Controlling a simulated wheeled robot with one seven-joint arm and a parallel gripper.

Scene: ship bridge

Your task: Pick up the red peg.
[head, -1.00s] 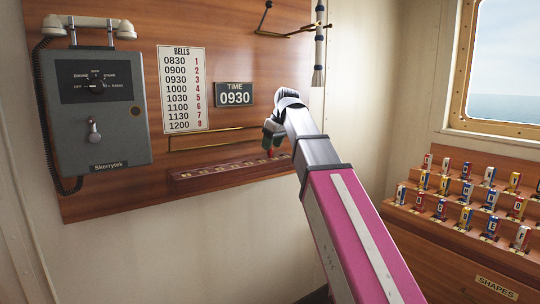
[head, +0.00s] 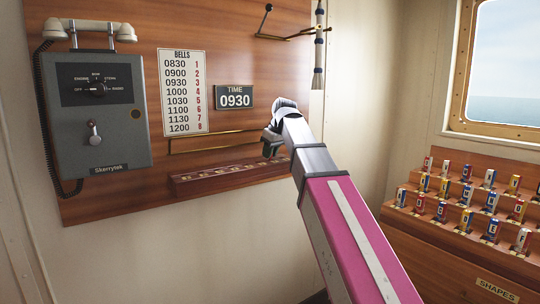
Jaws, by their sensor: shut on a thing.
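A wooden peg rail (head: 205,184) with a row of small holes is fixed low on the wood panel. My gripper (head: 270,152) is in front of the right end of this rail, its fingers pointing down. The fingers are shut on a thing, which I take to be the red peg. The peg itself is hidden or too small to make out now. My pink and silver arm covers the right end of the rail. I cannot tell whether the peg is clear of the rail.
A grey telephone box (head: 97,110) hangs left on the panel. A bells chart (head: 183,92) and a TIME 0930 sign (head: 235,97) sit above a brass rod (head: 205,145). A hanging rope (head: 319,55) is above right. A wooden flag rack (head: 440,235) stands at right.

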